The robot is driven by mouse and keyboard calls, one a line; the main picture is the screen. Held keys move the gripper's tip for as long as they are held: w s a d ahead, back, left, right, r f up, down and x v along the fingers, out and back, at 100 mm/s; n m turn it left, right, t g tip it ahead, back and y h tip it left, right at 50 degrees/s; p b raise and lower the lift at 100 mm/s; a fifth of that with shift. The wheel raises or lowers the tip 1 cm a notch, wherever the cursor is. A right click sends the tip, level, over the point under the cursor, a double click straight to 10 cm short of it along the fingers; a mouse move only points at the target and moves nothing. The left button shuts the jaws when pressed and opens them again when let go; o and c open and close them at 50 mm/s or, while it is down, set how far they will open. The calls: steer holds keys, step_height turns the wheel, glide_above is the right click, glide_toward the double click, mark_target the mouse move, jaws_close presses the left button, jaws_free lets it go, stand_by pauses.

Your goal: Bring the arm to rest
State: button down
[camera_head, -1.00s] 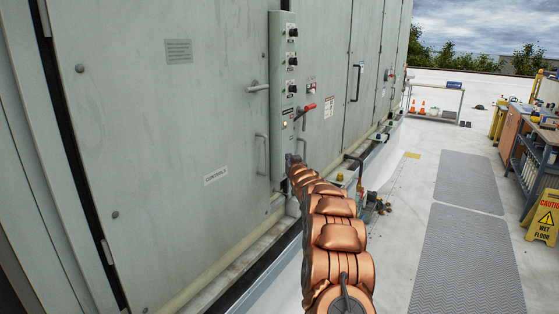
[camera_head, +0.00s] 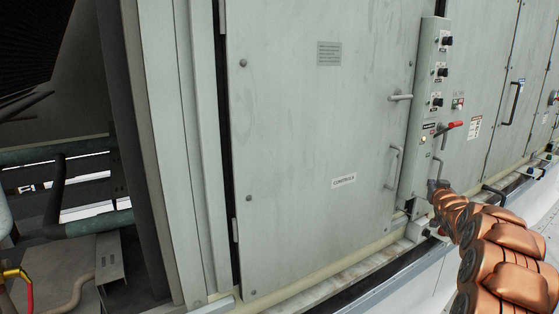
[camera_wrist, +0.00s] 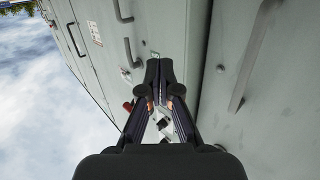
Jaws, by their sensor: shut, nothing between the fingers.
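My arm comes up from the lower right in the head view, copper-coloured and segmented. My gripper (camera_head: 437,187) is at its far end, small and dark, in front of the lower part of the grey control panel (camera_head: 432,90). In the wrist view my gripper (camera_wrist: 159,68) has its two dark fingers together, with nothing held between them. Whether the fingertips touch the panel I cannot tell.
A large grey cabinet door (camera_head: 320,130) with a "CONTROLS" label (camera_head: 344,181) fills the middle. A red-handled switch (camera_head: 450,127) and door handles (camera_head: 394,166) stick out near my arm. Green pipes (camera_head: 60,180) show in an open bay at left.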

steer(key=s+a+f+n+g+y, duration=0.15)
steer(key=s+a+g, duration=0.25)
steer(key=s+a, duration=0.65)
steer(key=s+a+f+g+y, duration=0.2)
steer(key=s+a+g, duration=0.2)
steer(key=s+a, duration=0.65)
steer(key=s+a+f+g, duration=0.2)
steer(key=s+a, duration=0.3)
steer(key=s, duration=0.9)
steer(key=s+a+f+n+g+y, duration=0.1)
steer(key=s+a+g, duration=0.3)
steer(key=s, duration=1)
steer(key=s+a+f+n+g, duration=0.1)
steer(key=s+a+f+g, duration=0.2)
steer(key=s+a, duration=0.5)
steer(key=s+g, duration=0.1)
steer(key=s, duration=0.5)
steer(key=shift+s+f+y, duration=0.2)
steer(key=shift+s+y, duration=0.15)
steer(key=shift+a, duration=0.1)
